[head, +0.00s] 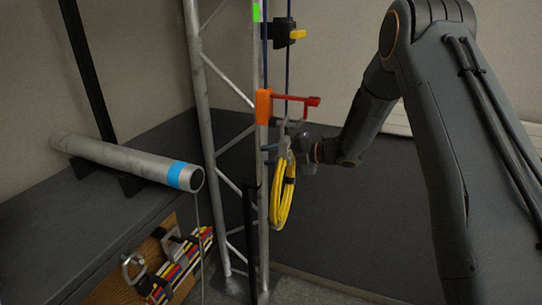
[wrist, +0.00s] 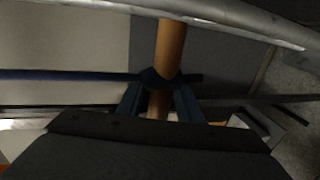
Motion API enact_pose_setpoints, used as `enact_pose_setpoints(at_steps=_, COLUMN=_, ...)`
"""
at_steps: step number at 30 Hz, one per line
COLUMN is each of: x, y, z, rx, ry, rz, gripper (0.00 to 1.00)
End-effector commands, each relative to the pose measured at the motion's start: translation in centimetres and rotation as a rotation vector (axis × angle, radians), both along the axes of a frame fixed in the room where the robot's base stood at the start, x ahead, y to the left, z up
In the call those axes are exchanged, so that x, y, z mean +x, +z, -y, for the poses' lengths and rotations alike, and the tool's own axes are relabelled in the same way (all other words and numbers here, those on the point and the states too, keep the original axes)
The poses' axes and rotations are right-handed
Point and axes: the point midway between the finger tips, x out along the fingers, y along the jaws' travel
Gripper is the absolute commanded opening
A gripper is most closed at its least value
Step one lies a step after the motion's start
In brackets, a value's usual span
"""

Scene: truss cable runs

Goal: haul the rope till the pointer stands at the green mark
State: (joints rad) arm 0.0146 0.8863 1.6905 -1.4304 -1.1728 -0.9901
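The green mark (head: 256,11) is on the upright leg of the metal truss, near the top of the head view. A black block (head: 278,33) with a yellow tab (head: 298,34), which looks like the pointer, sits right of that leg and a little below the mark. The blue rope (head: 287,75) runs vertically beside the truss; it also shows in the wrist view (wrist: 70,76). My gripper (head: 268,154) is at the truss below the red lever. In the wrist view its blue fingers (wrist: 159,103) flank a wooden handle (wrist: 170,45) with the rope around it, and appear shut on it.
An orange bracket (head: 263,105) with a red lever (head: 296,98) is just above my gripper. A yellow cable coil (head: 283,195) hangs close below it. The truss (head: 197,80) stands left. A grey pipe with a blue band (head: 120,160) lies farther left, above a wooden board (head: 120,288).

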Motion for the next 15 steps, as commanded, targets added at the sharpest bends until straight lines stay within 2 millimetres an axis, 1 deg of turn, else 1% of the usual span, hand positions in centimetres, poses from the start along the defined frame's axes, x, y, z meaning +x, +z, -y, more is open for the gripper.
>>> enact_pose_setpoints(at_steps=1, x=0.00, y=0.00, z=0.01, rx=0.000, ry=0.000, rz=0.000, gripper=0.23)
enact_pose_setpoints(at_steps=5, x=-0.01, y=0.00, z=0.01, rx=0.000, ry=0.000, rz=0.000, gripper=0.01)
enact_pose_setpoints(at_steps=6, x=-0.01, y=0.00, z=0.01, rx=0.000, ry=0.000, rz=0.000, gripper=0.00)
enact_pose_setpoints(at_steps=11, x=-0.01, y=-0.01, z=0.02, rx=0.000, ry=0.000, rz=0.000, gripper=0.00)
enact_pose_setpoints(at_steps=15, x=0.01, y=-0.61, z=0.03, rx=-0.001, ry=0.000, rz=-0.001, gripper=0.00)
